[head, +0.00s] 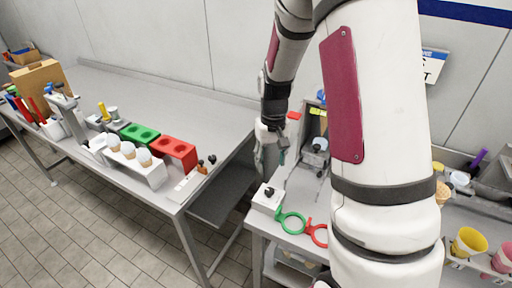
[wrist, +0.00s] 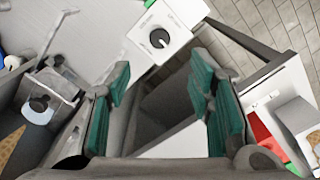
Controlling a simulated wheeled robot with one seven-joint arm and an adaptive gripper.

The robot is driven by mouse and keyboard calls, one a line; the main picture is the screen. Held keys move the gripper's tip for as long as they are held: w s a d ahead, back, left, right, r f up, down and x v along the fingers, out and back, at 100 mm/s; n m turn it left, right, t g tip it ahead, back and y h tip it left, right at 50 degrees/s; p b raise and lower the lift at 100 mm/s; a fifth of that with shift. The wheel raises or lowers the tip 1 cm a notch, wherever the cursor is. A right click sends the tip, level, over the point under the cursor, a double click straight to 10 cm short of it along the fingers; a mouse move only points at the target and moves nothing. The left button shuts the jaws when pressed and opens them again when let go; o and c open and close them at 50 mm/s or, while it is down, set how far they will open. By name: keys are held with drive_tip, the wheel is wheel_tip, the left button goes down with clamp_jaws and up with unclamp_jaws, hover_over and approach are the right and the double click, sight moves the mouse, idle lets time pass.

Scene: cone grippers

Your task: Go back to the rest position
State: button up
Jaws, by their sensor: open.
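My gripper (head: 268,150) hangs from my arm in the middle of the head view, over the gap between the left bench and the right bench. In the wrist view my gripper (wrist: 160,108) shows two green-padded fingers standing well apart. Nothing is between them. Below them are a dark gap and pale bench surfaces. My white arm with dark red panels covers much of the right side of the head view and hides part of the right bench.
The left bench (head: 190,95) holds a red holder (head: 174,152), a green holder (head: 139,136) and a white rack (head: 140,172) with cones. On the right bench are a white box with a black knob (head: 268,198), a green ring (head: 291,222) and a red ring (head: 315,232). Tiled floor lies left.

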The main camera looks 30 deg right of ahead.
drive_tip(key=s+a+r+t, duration=0.1)
drive_tip(key=s+a+r, duration=0.15)
drive_tip(key=r, duration=0.35)
drive_tip(key=s+a+r+n+t, duration=0.1)
drive_tip(key=s+a+r, duration=0.15)
drive_tip(key=r, duration=0.25)
drive_tip(key=s+a+r+t, duration=0.1)
drive_tip(key=s+a+r, duration=0.15)
drive_tip(key=r, duration=0.35)
drive_tip(key=s+a+r+n+t, duration=0.1)
drive_tip(key=s+a+r, duration=0.4)
drive_tip(key=s, duration=0.7)
wheel_tip(320, 180, up, 2)
drive_tip(key=shift+s+a+r+t, duration=0.1)
drive_tip(key=shift+s+a+t, duration=0.1)
drive_tip(key=shift+t, duration=0.6)
